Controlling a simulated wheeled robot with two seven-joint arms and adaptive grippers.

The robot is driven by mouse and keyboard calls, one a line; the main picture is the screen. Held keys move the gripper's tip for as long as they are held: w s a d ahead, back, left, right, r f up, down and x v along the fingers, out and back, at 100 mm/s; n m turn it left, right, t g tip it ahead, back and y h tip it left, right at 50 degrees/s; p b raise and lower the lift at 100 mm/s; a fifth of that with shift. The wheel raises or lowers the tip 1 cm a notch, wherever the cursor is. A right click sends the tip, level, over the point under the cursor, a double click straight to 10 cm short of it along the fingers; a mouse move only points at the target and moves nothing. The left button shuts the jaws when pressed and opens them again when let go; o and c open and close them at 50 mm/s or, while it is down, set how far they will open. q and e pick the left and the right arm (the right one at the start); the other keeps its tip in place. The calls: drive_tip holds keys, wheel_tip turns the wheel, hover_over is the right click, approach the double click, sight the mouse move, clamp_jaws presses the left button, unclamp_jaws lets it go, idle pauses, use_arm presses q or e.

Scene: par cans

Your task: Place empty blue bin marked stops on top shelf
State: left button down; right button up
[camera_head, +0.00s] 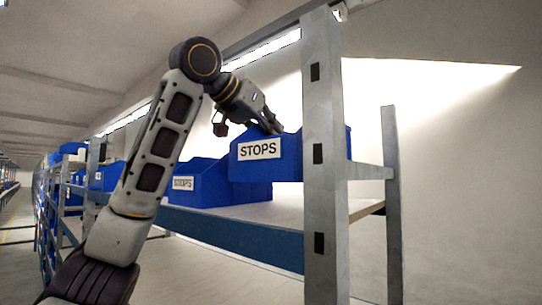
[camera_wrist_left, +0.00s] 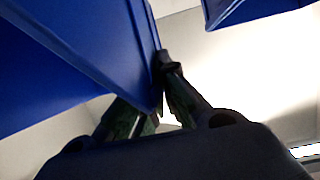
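A blue bin marked STOPS (camera_head: 282,158) shows near the middle of the head view, beside the grey shelf post, which hides part of it. Its underside appears a little above the light shelf board. My left gripper (camera_head: 272,124) is at the bin's upper rim. In the left wrist view its two fingers (camera_wrist_left: 155,105) close on the edge of the blue wall (camera_wrist_left: 85,45), one on either side. The top shelf (camera_head: 262,211) has a light board and a blue front beam. My right gripper is not in view.
Another blue bin with a STOPS label (camera_head: 208,187) sits on the shelf to the left, partly behind my arm. The grey upright post (camera_head: 325,205) stands close on the right. More blue bins line the racks at the far left. The board under the held bin looks clear.

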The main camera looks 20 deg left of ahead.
use_arm(q)
drive_tip(key=shift+f, duration=0.8)
drive_tip(key=shift+f, duration=2.05)
drive_tip(key=c, duration=1.6)
unclamp_jaws()
drive_tip(key=shift+c, duration=0.2)
drive_tip(key=shift+s, duration=0.1)
